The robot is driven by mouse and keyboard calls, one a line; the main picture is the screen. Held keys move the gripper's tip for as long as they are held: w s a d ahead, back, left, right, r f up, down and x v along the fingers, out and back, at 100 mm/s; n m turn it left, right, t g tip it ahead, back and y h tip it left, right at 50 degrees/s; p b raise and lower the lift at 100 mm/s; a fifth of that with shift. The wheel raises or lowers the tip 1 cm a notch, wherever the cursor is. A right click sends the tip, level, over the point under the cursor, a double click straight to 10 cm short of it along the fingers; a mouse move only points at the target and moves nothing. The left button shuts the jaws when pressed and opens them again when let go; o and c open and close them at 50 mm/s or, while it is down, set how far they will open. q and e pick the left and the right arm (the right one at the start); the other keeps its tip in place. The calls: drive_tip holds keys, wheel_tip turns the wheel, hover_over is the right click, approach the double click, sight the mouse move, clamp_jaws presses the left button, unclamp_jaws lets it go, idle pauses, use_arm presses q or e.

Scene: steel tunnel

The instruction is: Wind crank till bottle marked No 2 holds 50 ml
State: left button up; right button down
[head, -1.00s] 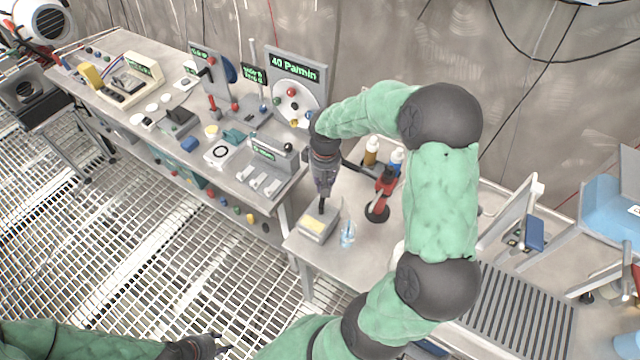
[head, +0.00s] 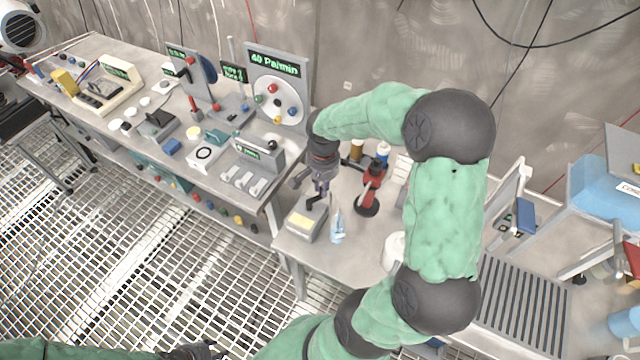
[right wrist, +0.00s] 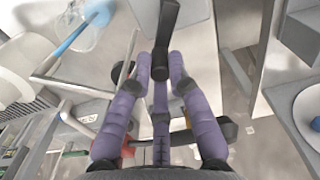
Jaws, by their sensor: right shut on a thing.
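My right gripper (head: 318,192) is over a small grey box (head: 304,226) with a pale yellow top, on the right-hand bench. In the right wrist view its purple fingers (right wrist: 163,75) are shut around a black crank handle (right wrist: 165,30). A small clear vessel with light blue in it (head: 337,230) stands just right of the box. A brown bottle (head: 356,149) and a blue, white-topped bottle (head: 383,153) stand behind, partly hidden. I cannot read any No 2 mark or fill level. My left gripper (head: 195,352) is cut off at the bottom edge.
The long left bench (head: 100,60) holds several panels and switches, including a board reading 40 (head: 275,88). A grey slatted rack (head: 522,305) lies at the right. Grated floor is open at lower left.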

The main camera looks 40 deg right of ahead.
drive_tip(key=shift+s+a+m+b, duration=0.2)
drive_tip(key=shift+s+m, duration=0.1)
drive_tip(key=shift+m, duration=0.5)
drive_tip(key=shift+s+a+m+b, duration=0.15)
drive_tip(key=shift+s+m, duration=0.1)
drive_tip(key=shift+m, duration=0.55)
drive_tip(key=shift+d, duration=0.1)
drive_tip(key=c, duration=1.2)
unclamp_jaws()
drive_tip(key=shift+s, duration=0.1)
drive_tip(key=shift+o, duration=0.2)
wheel_tip(320, 180, up, 12)
